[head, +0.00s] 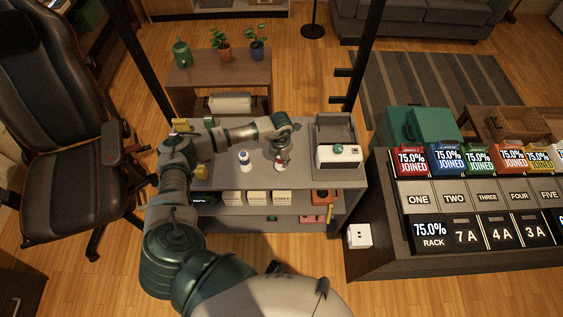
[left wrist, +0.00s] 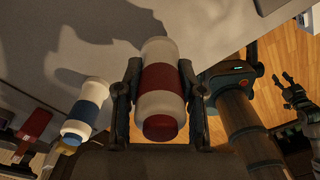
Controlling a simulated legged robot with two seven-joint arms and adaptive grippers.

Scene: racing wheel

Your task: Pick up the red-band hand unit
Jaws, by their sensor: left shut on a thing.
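The red-band hand unit (left wrist: 158,85) is a white rounded cylinder with a dark red band and a red end. In the left wrist view it sits between both fingers of my left gripper (left wrist: 165,100), which is shut on it. In the head view my left gripper (head: 282,152) is above the grey shelf top, with the red-band unit (head: 280,165) under it, partly hidden. I cannot tell whether its base touches the surface. What looks like my right gripper (left wrist: 292,95) shows small at the right of the left wrist view; its jaw state is unclear.
A blue-band unit (head: 245,160) stands on the shelf unit (head: 225,172), left of the red-band one. A white box-like device (head: 338,155) sits in a tray at the right. A dark counter with labelled cards (head: 435,200) stands farther right. An office chair (head: 65,120) is at the left.

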